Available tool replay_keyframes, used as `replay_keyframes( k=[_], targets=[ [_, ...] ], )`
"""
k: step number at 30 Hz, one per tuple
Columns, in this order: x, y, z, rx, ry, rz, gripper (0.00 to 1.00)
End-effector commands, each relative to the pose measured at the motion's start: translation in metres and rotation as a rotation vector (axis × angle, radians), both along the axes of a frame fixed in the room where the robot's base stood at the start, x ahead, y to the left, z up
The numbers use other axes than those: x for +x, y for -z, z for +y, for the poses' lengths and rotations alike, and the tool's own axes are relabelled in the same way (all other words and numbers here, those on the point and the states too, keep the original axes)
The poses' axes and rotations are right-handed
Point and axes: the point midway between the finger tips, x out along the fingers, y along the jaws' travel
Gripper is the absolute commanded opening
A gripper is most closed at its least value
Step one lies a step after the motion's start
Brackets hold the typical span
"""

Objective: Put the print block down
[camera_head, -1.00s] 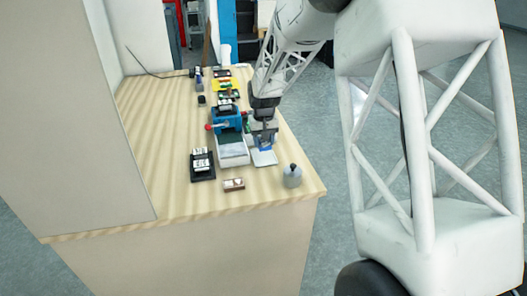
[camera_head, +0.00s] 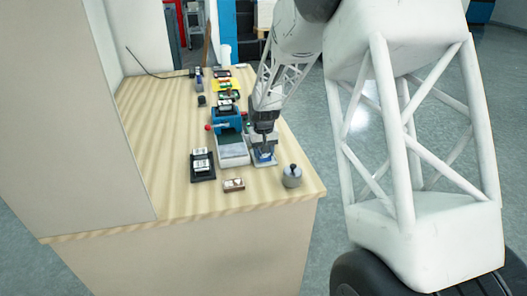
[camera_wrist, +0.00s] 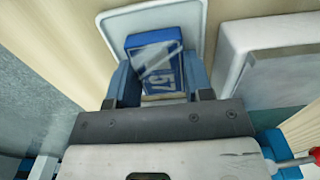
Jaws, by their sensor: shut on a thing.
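The print block (camera_wrist: 156,52) is blue with a pale number face that shows "57". My gripper (camera_wrist: 160,72) is shut on it, with a blue-grey finger on each side in the wrist view. The block is over a white tray (camera_wrist: 190,12), inside its rim in the picture. Whether it touches the tray floor I cannot tell. In the head view my gripper (camera_head: 264,152) is low over the white tray (camera_head: 256,164), and the block is mostly hidden there.
A blue roller press (camera_head: 226,121) with red handle ends and a pale bed (camera_head: 233,153) stands just left of the tray. A grey knobbed weight (camera_head: 291,177), a small brown-sided block (camera_head: 234,185) and a black holder (camera_head: 202,174) are near the front. The table's left side is mostly clear.

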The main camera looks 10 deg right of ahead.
Motion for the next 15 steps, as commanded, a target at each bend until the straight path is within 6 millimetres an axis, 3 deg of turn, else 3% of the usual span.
replay_keyframes(
  k=[11, 12, 15],
  targets=[
    [0.0001, 0.0024, 0.0, 0.0, 0.0, 0.0, 0.24],
    [0.0002, 0.0022, 0.0, 0.0, 0.0, 0.0, 0.51],
    [0.0002, 0.0021, 0.0, 0.0, 0.0, 0.0, 0.67]
  ],
)
